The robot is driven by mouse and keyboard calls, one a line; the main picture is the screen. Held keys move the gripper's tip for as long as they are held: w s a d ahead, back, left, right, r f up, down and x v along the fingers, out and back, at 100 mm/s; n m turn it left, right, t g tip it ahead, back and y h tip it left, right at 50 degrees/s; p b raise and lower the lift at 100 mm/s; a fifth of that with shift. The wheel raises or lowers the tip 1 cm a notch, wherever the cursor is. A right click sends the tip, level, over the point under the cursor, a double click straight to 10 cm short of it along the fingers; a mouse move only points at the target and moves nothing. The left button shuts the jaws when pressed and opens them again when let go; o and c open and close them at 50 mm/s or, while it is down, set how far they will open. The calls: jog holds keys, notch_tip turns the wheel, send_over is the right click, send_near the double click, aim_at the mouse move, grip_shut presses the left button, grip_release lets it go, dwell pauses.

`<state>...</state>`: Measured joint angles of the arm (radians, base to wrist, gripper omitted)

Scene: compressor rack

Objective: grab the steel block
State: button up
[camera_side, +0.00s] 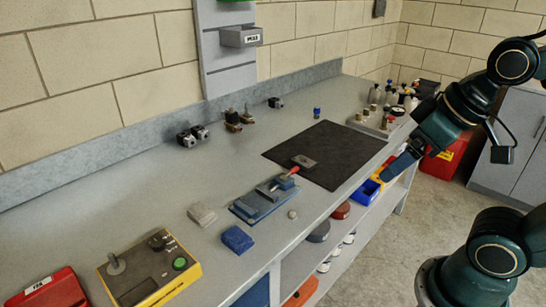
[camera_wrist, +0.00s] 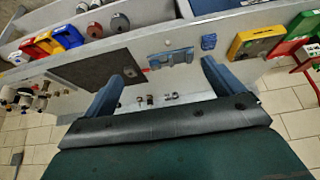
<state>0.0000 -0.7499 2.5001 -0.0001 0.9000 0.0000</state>
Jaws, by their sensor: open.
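No piece is plainly the steel block. A small grey block-like piece (camera_side: 303,161) lies at the near edge of the black mat (camera_side: 325,142), by a red part, and may be it. A pale grey block (camera_side: 202,214) lies further left on the bench, beside a blue block (camera_side: 237,239); I cannot tell its material. My gripper (camera_side: 392,172) is open and empty, at the right of the side view, apart from these pieces. In the wrist view my gripper (camera_wrist: 165,60) has its fingers spread wide, with the bench beyond them.
A blue vise-like fixture (camera_side: 262,200) stands left of the mat. Several small dark fittings (camera_side: 193,136) are near the back wall. A yellow control box (camera_side: 150,268) is at near left. The bench middle has free room.

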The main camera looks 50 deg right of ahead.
jog(key=shift+w+r, duration=0.1)
jog(key=w+r+n+g+y, duration=0.1)
jog(key=w+r+n, duration=0.3)
jog(key=w, duration=0.8)
jog(key=n+g+y, duration=0.3)
jog(key=n+g, duration=0.1)
jog(key=n, duration=0.9)
send_over(304, 163)
jog(key=d, duration=0.4)
notch_tip(304, 163, down, 21)
jog(key=shift+w+d+f+y, duration=0.3)
jog(key=shift+f, duration=0.2)
jog(key=shift+x, duration=0.9)
